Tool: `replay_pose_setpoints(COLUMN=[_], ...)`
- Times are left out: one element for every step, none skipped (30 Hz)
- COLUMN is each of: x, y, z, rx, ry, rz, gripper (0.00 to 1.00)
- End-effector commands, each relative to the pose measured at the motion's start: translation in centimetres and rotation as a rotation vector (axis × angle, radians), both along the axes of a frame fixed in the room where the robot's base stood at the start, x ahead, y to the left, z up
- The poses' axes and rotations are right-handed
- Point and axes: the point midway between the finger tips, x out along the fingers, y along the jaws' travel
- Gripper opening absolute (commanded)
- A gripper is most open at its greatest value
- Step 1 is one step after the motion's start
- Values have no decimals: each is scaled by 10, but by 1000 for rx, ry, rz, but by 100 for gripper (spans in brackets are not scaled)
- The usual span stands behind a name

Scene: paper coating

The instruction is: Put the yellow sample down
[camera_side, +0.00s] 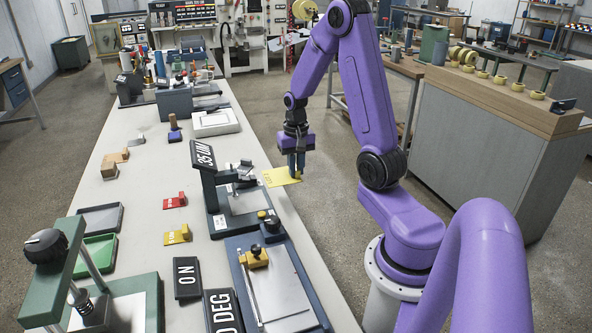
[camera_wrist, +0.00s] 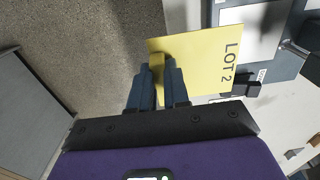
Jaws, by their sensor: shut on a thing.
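The yellow sample (camera_side: 281,177) is a thin flat sheet, held out over the right edge of the long table beside the 35 UM device. In the wrist view the yellow sample (camera_wrist: 205,62) shows the print "LOT 2". My gripper (camera_side: 297,172) is shut on the sample by a yellow tab at its near edge. In the wrist view my gripper (camera_wrist: 158,75) has its two dark fingers on either side of that tab. The sheet looks roughly level, and floor shows below part of it. I cannot tell its exact height above the table.
A device with a "35 UM" sign (camera_side: 203,156) and a flat plate (camera_side: 243,202) stands left of the sample. A heated-looking plate (camera_side: 276,291) with a "DEG" sign (camera_side: 223,311) is nearer. Green tray (camera_side: 95,257), grey tray (camera_side: 100,218), and red (camera_side: 175,201) and yellow blocks (camera_side: 178,235) lie left.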

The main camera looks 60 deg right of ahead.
Motion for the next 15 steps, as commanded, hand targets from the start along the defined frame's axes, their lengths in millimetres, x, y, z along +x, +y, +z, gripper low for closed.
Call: replay_pose_setpoints(x=[0,0,0,0,0,0,0,1,2,4,6,9,12,14,18], y=[0,0,0,0,0,0,1,2,4,7,11,17,22,28,37], z=[0,0,0,0,0,0,0,0,0,0,0,0,-1,-1,-1], rx=[0,0,0,0,0,0,0,0,0,0,0,0,0,0,0], ry=[0,0,0,0,0,0,0,0,0,0,0,0,0,0,0], rz=[0,0,0,0,0,1,3,7,16,26,40,63,84,106,139], gripper=[0,0,0,0,0,0,0,0,0,0,0,0,0,0,0])
